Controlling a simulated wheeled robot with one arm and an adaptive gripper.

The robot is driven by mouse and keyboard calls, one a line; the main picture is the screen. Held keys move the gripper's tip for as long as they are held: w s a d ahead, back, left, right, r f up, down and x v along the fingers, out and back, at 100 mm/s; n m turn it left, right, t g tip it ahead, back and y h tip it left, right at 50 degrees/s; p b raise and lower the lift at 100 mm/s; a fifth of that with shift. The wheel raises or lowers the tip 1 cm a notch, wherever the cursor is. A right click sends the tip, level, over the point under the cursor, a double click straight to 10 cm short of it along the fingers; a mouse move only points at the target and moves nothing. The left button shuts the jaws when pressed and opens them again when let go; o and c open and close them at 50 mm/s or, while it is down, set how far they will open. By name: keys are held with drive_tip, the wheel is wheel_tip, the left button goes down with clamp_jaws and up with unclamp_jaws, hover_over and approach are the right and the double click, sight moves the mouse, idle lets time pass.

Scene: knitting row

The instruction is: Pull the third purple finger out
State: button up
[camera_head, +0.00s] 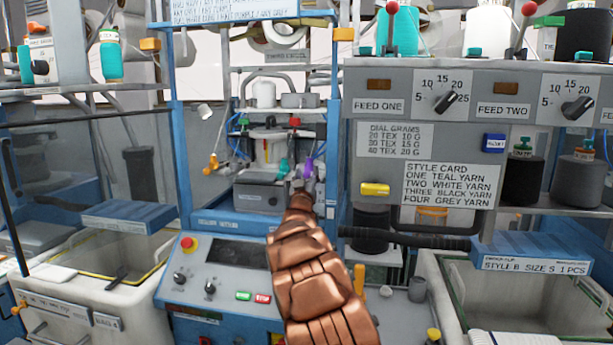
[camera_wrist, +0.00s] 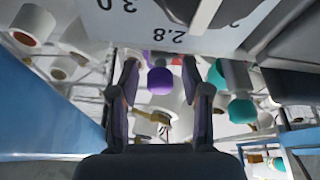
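A purple finger with a rounded end (camera_wrist: 161,80) hangs between the two dark fingers of my gripper (camera_wrist: 160,67) in the wrist view. My gripper is open, with a gap on both sides of the purple piece. A purple piece also shows in the head view (camera_head: 308,167), on the machine just above the end of my copper arm. A teal finger (camera_wrist: 241,108) is to the right in the wrist view, outside my gripper, with another teal one (camera_wrist: 216,72) behind it. My gripper's tips are hard to make out in the head view. I cannot tell the finger's number.
A white scale plate (camera_wrist: 180,28) marked 2.8 and 3.0 is close above the fingers in the wrist view. An orange-tipped part (camera_head: 211,163) stands left on the machine. The grey feed panel (camera_head: 475,95) is at right, and a control panel (camera_head: 222,280) is below.

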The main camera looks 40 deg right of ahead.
clamp_jaws()
